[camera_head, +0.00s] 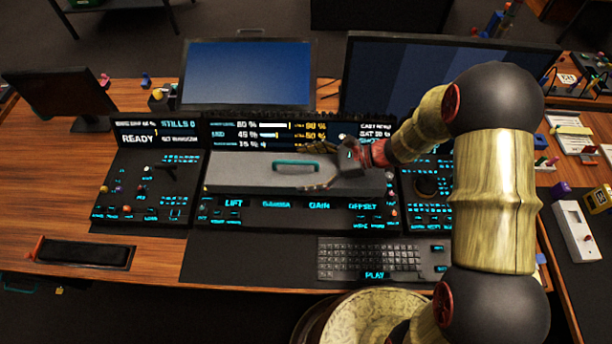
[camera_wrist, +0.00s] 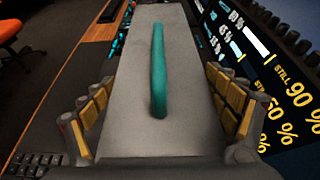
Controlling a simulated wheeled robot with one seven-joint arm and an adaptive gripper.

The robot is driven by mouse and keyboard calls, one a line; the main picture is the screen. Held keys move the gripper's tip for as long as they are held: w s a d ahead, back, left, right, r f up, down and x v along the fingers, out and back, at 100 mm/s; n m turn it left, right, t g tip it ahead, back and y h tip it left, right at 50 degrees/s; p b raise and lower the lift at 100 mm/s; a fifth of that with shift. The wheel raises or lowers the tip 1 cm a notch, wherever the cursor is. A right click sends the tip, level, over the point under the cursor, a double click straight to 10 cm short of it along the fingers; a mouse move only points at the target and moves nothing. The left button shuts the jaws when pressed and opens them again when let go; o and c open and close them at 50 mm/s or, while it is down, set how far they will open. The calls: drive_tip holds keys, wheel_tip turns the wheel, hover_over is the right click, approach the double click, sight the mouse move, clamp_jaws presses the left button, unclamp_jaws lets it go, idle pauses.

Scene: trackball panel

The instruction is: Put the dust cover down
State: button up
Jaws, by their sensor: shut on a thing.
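The dust cover (camera_head: 240,177) is a long grey slab with a teal bar handle (camera_head: 296,165). It lies across the middle of the black control panel, hiding the part beneath it. My gripper (camera_head: 318,168) is at the cover's right end, one finger on the far long side and one on the near side. In the wrist view the cover (camera_wrist: 185,115) runs away between the padded fingers of my gripper (camera_wrist: 160,105), with the handle (camera_wrist: 158,72) along its middle. The fingers are shut on its sides. I cannot tell whether it touches the panel.
Lit displays (camera_head: 270,132) stand behind the cover. Labelled controls (camera_head: 290,206) and a keyboard (camera_head: 368,259) lie in front. Two monitors (camera_head: 247,75) (camera_head: 400,85) rise at the back. The wooden desk (camera_head: 60,180) is mostly clear at left.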

sight(306, 175)
drive_tip(key=shift+w+d+f, duration=0.15)
drive_tip(key=shift+f, duration=0.15)
wheel_tip(306, 175, down, 3)
drive_tip(key=shift+w+d+f+b, duration=0.1)
drive_tip(key=shift+w+f+b, duration=0.1)
drive_tip(key=shift+b, duration=0.85)
drive_tip(key=shift+r, duration=0.1)
drive_tip(key=o, duration=1.2)
drive_tip(key=shift+s+f, duration=0.1)
drive_tip(key=shift+f, duration=0.1)
drive_tip(key=shift+o, duration=0.2)
drive_tip(key=shift+r, duration=0.15)
